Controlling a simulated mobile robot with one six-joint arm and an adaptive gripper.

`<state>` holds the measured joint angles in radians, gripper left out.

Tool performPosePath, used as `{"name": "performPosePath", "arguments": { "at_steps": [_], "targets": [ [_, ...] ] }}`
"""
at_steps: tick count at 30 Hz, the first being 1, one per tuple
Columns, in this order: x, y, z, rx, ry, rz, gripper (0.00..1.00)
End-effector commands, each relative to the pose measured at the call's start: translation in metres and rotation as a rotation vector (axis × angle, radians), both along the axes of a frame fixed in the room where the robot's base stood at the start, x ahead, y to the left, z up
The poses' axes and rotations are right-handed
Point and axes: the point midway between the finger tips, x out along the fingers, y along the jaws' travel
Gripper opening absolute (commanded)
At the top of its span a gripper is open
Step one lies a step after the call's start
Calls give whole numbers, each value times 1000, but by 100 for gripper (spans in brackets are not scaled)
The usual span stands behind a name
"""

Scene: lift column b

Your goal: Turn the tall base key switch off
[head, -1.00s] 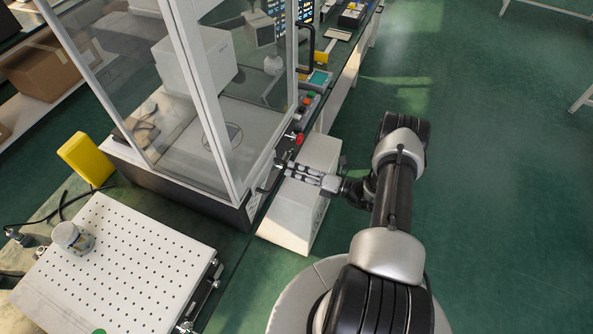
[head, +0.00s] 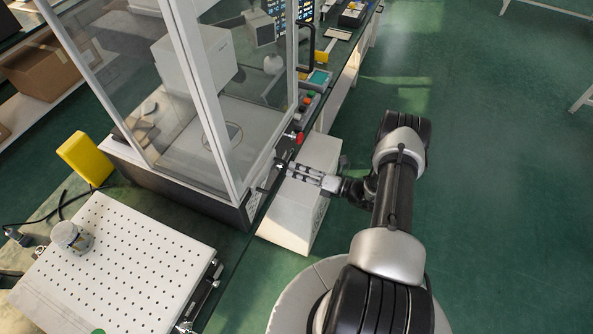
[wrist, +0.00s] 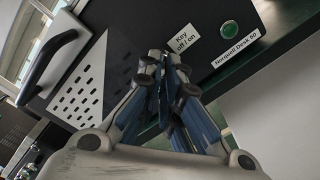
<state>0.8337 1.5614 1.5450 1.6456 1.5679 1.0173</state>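My gripper (wrist: 165,66) is in front of the black panel (wrist: 207,68) of the tall base. Its two fingers are drawn close together right below the white label "Key off / on" (wrist: 183,40), with a narrow gap at the tips. The key switch is hidden between and behind the fingertips, so its turned position cannot be seen. In the head view my gripper (head: 282,166) is at the base's front edge, near a red button (head: 299,138); the key is too small to make out there.
A green round button (wrist: 229,28) and a "Norquell Desk 50" label (wrist: 236,50) are right of the gripper. A black handle (wrist: 47,66) is at left. The glass enclosure (head: 215,110) and perforated plate (head: 130,260) stand left of my arm. Green floor at right is clear.

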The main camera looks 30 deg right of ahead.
Motion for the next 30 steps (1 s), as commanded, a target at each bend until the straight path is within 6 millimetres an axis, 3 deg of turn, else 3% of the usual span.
{"name": "performPosePath", "arguments": {
  "at_steps": [30],
  "targets": [
    [0,0,0,-661,-516,0,0]
  ]
}}
